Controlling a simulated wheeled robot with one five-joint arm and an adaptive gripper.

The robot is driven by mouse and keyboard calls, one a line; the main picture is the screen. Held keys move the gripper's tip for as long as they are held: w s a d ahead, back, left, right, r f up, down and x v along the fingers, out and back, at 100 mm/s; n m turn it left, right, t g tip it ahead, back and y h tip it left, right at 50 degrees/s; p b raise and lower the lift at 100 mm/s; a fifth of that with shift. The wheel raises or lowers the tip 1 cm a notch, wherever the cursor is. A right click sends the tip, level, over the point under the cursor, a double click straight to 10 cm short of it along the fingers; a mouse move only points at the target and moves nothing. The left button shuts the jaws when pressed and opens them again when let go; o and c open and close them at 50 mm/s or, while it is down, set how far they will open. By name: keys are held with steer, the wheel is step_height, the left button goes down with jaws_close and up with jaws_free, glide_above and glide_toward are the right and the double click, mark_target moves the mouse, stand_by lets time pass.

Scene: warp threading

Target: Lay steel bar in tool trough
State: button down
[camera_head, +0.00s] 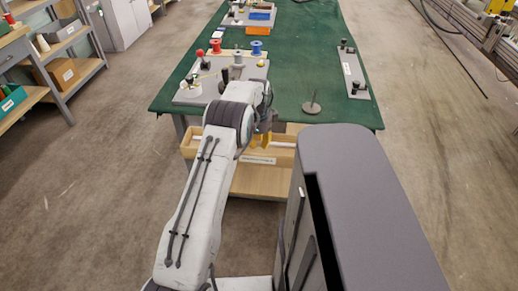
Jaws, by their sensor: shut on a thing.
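The tool trough (283,158) is a light wooden box with a white label, fixed at the front edge of the green table. My gripper (261,139) points down over the trough's middle, with orange-yellow fingers close to its opening. The fingers are shut, and my arm's wrist hides much of them. The steel bar cannot be made out clearly; what lies between the fingers is too small and covered to see well. I cannot tell whether the fingers or the bar touch the trough.
The green table (310,60) carries a grey board (188,95) with spools at left, a round base with an upright pin (311,107), and a narrow plate with black knobs (354,75) at right. My grey body fills the lower right. Shelves (62,75) stand far left.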

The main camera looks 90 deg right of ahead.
mark_target(259, 149)
steer(key=shift+f, duration=1.65)
steer(key=c, duration=1.2)
jaws_free()
steer(key=shift+f, duration=0.1)
steer(key=shift+c, duration=0.2)
step_height(259, 149, up, 12)
steer(key=a, duration=0.1)
steer(key=shift+w+b, duration=0.15)
steer(key=shift+b, duration=0.3)
steer(key=shift+a, duration=0.1)
